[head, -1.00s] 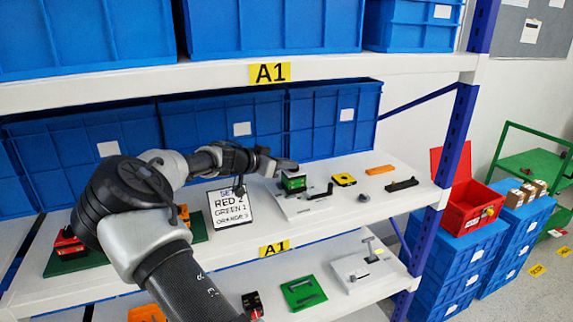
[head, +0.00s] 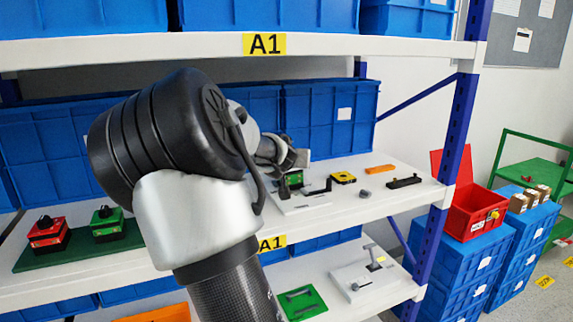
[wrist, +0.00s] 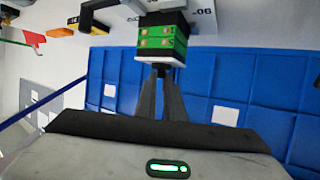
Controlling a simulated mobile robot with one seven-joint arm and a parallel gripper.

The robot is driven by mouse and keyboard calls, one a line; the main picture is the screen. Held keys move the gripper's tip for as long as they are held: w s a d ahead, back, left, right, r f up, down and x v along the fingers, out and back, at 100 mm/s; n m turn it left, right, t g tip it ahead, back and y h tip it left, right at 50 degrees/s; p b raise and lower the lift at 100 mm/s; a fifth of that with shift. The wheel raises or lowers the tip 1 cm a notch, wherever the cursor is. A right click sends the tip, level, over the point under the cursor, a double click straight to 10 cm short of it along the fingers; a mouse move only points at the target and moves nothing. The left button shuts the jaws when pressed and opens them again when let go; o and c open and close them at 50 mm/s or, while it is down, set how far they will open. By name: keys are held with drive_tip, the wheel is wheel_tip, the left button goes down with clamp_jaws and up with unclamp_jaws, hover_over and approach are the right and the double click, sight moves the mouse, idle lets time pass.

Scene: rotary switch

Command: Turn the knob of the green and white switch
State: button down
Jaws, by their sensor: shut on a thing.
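The green switch (head: 295,178) stands on a white plate (head: 300,206) on the middle shelf, partly hidden by my arm and gripper in the head view. In the wrist view its green and black body (wrist: 162,40) appears upside down, with the black knob (wrist: 160,69) toward my gripper. My gripper (wrist: 160,82) is shut on this knob, its two dark fingers close together on either side. In the head view my gripper (head: 292,160) is just above the switch. The knob's exact angle cannot be told.
A yellow part (head: 343,178), an orange bar (head: 380,169) and a black bar (head: 404,182) lie to the right on the shelf. A red switch (head: 47,234) and another green switch (head: 106,222) stand at left. Blue bins (head: 330,125) stand close behind.

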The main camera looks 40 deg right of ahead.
drive_tip(key=n+y+p, duration=0.1)
drive_tip(key=n+t+p, duration=0.1)
drive_tip(key=p, duration=0.1)
drive_tip(key=shift+s+d+r+y, duration=0.35)
drive_tip(key=shift+d+r+y, duration=0.05)
drive_tip(key=n+y+p, duration=0.2)
drive_tip(key=p, duration=0.2)
drive_tip(key=n+t+y+p, duration=0.1)
drive_tip(key=n+y+p, duration=0.1)
drive_tip(key=p, duration=0.2)
drive_tip(key=d+n+t+y+p, duration=0.1)
drive_tip(key=n+y+p, duration=0.1)
drive_tip(key=p, duration=0.2)
drive_tip(key=shift+s+f+y, duration=0.15)
drive_tip(key=shift+s+y, duration=0.05)
drive_tip(key=shift+y, duration=0.1)
drive_tip(key=y+p, duration=0.1)
drive_tip(key=n+y+p, duration=0.1)
drive_tip(key=n+p, duration=0.1)
drive_tip(key=shift+d+f+y+p, duration=0.25)
drive_tip(key=shift+d+y+p, duration=0.05)
drive_tip(key=shift+d+y, duration=0.1)
drive_tip(key=shift+n, duration=0.3)
drive_tip(key=c, duration=1.7)
unclamp_jaws()
drive_tip(key=shift+f, duration=0.1)
